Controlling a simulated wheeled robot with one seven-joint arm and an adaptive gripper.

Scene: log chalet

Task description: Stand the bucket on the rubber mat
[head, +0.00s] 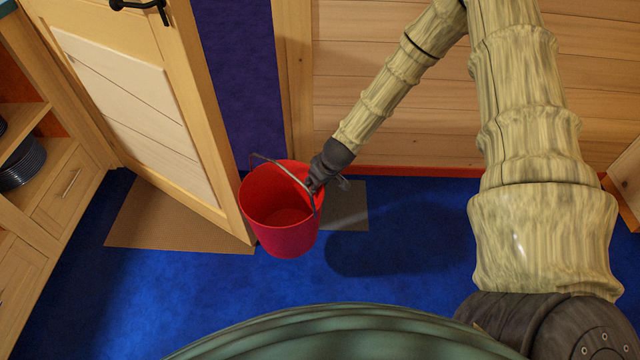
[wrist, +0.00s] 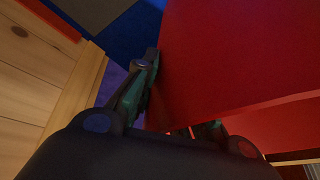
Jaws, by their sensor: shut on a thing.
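The red bucket (head: 279,215) is upright in the middle of the head view, with its mouth open toward the camera and its thin grey handle across the top. My gripper (head: 318,180) is shut on the bucket's right rim. In the wrist view, my gripper (wrist: 178,105) has its fingers at the bucket's red wall (wrist: 235,60), which hides part of one finger. A dark grey mat (head: 346,207), which looks like the rubber mat, lies on the floor behind and right of the bucket. The bucket hides its left part. Shadow on the floor suggests the bucket hangs above it.
A brown mat (head: 170,222) lies left of the bucket, partly under the open wooden door (head: 135,90). The door's edge is close to the bucket's left side. Cabinets with drawers (head: 65,190) stand at far left. Blue floor (head: 400,275) is clear to the right and in front.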

